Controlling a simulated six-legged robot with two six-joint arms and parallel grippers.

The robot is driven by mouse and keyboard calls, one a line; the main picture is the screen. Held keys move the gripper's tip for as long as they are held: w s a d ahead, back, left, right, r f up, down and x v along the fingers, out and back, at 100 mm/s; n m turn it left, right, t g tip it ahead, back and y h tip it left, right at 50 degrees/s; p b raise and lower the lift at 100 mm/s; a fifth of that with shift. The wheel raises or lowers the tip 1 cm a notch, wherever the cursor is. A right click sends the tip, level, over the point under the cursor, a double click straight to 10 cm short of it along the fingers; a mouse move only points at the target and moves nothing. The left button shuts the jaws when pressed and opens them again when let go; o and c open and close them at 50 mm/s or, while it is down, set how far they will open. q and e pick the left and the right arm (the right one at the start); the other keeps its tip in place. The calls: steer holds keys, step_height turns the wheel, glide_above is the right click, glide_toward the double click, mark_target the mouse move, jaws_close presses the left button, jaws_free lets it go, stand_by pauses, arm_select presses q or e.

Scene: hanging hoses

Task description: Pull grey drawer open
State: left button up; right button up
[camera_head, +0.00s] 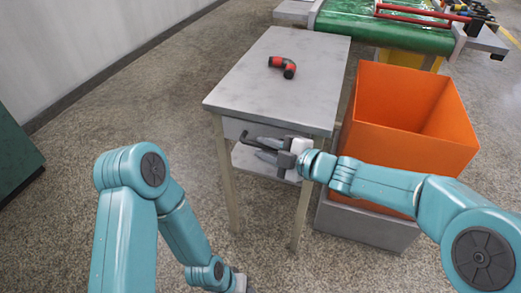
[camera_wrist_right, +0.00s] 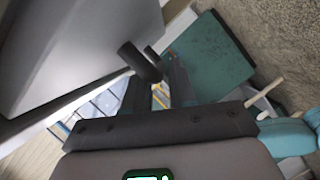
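The grey drawer (camera_head: 232,127) sits under the top of a small grey table, its front looking flush with the table. A dark bar handle (camera_head: 245,138) stands out from the drawer front; it also shows in the right wrist view (camera_wrist_right: 138,60). My right gripper (camera_head: 262,148) is at the drawer front, with its fingers pointing left by the handle. In the right wrist view its two fingers (camera_wrist_right: 158,78) are apart, with the handle near their tips. I cannot tell whether the handle lies between them. My left gripper (camera_head: 241,284) is only partly seen at the bottom edge.
An orange bin (camera_head: 410,140) stands close to the table's right, near my right forearm. A green conveyor (camera_head: 385,32) is behind. Floor in front and left of the table is clear.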

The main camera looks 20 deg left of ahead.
steer(key=shift+x, duration=1.15)
steer(key=shift+c, duration=0.3)
jaws_close()
